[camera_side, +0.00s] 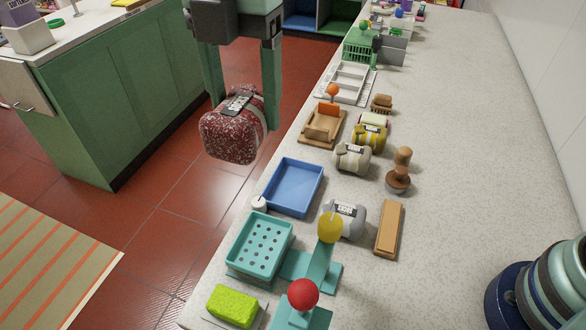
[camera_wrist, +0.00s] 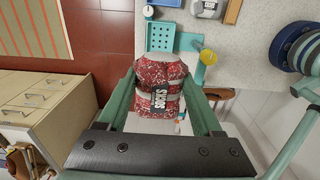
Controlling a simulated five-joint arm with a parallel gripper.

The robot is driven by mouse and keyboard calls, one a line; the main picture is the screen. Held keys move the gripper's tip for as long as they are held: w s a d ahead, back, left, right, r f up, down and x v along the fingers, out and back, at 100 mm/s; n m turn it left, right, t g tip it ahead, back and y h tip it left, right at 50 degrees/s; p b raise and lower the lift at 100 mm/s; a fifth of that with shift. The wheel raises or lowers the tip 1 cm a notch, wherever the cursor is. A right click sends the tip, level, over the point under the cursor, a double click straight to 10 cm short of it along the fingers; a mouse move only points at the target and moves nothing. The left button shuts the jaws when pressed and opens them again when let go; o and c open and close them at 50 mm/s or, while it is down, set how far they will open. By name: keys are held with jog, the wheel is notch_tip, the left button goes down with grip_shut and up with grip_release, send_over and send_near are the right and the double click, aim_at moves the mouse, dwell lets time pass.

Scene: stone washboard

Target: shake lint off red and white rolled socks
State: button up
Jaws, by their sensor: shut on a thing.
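The red and white rolled socks (camera_side: 232,132) are a speckled bundle with pale bands and a black label. My gripper (camera_side: 240,110) is shut on them and holds them up in the air, left of the counter's edge in the side view. In the wrist view the socks (camera_wrist: 160,88) sit between the two green fingers (camera_wrist: 162,100), label facing the camera. White specks cover the red surface; I cannot tell which are lint and which are pattern. The far side of the bundle is hidden.
On the counter (camera_side: 470,150) stand a blue tray (camera_side: 293,187), a teal perforated tray (camera_side: 260,246), a lever with a yellow knob (camera_side: 330,227), other rolled socks (camera_side: 352,158), a wooden stamp (camera_side: 400,170) and a green sponge (camera_side: 232,306). Red floor (camera_side: 165,210) lies open below.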

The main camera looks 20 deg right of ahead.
jog(key=shift+r, duration=0.95)
notch_tip(320, 180, down, 11)
notch_tip(320, 180, up, 11)
notch_tip(320, 180, down, 11)
jog(key=w+d+r+m, duration=0.1)
jog(key=w+d+m, duration=0.1)
jog(key=d+m, duration=1.1)
jog(key=w+d+r+m, duration=0.1)
jog(key=w+d+m, duration=0.1)
jog(key=d+m, duration=1.2)
jog(key=d, duration=0.9)
jog(key=shift+r, duration=0.15)
